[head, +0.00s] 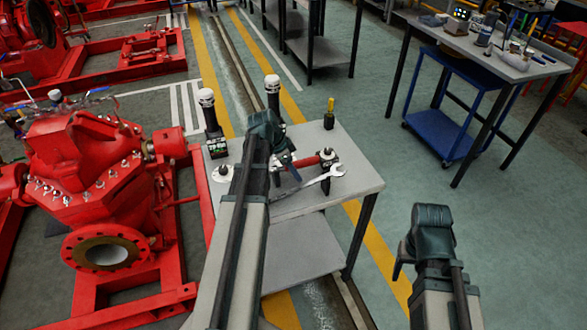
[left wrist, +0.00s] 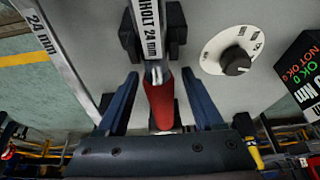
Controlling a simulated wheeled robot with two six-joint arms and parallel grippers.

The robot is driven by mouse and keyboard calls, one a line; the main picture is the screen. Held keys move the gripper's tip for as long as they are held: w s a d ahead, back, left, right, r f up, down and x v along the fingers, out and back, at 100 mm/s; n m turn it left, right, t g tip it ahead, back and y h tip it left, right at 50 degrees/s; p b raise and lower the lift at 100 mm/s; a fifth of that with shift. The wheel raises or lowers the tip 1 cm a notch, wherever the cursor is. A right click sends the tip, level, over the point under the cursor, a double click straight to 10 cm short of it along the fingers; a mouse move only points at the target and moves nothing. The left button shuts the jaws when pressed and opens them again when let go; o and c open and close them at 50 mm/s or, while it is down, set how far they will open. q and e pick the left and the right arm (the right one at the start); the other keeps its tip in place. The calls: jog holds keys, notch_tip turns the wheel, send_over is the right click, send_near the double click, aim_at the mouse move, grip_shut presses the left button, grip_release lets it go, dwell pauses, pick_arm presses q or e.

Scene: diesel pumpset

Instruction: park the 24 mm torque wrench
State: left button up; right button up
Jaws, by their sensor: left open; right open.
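The torque wrench has a red handle (head: 307,161) and lies at the right part of the small grey table (head: 352,180). In the left wrist view its red grip (left wrist: 160,103) lies between my left gripper's fingers, with a white "24 mm" label (left wrist: 148,22) on its shaft. Black blocks (left wrist: 176,28) flank the shaft; whether it is seated in them I cannot tell. My left gripper (left wrist: 160,85) is open around the grip, with visible gaps on both sides; it also shows in the head view (head: 291,164). My right gripper (head: 402,264) is open and empty, right of the table.
A steel spanner (head: 318,181) lies in front of the wrench. A dial (left wrist: 233,52) and a black display box (left wrist: 304,75) are beside it.

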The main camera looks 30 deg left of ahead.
pick_arm(q)
jog(key=p+v, duration=1.1)
jog(key=v, duration=0.1)
jog(key=shift+r+p, duration=0.3)
jog(key=shift+r, duration=0.05)
jog(key=shift+s+a+r+p, duration=0.2)
jog(key=shift+s+r+p, duration=0.1)
jog(key=shift+r+p, duration=0.15)
jog(key=shift+d, duration=0.1)
jog(key=s+d+n+g+y, duration=0.1)
jog(key=s+d, duration=0.3)
jog(key=d, duration=0.7)
jog(key=s+d+f+n+g+y, duration=0.1)
jog(key=s+d, duration=0.3)
jog(key=d, duration=0.7)
jog(key=s+d+n+g+y, duration=0.1)
jog(key=s+d, duration=0.3)
jog(key=d, duration=0.7)
jog(key=shift+s+d+f+n+g+y, duration=0.3)
jog(key=shift+d+n+y, duration=0.1)
jog(key=shift+n+y, duration=0.25)
jog(key=shift+w, duration=0.1)
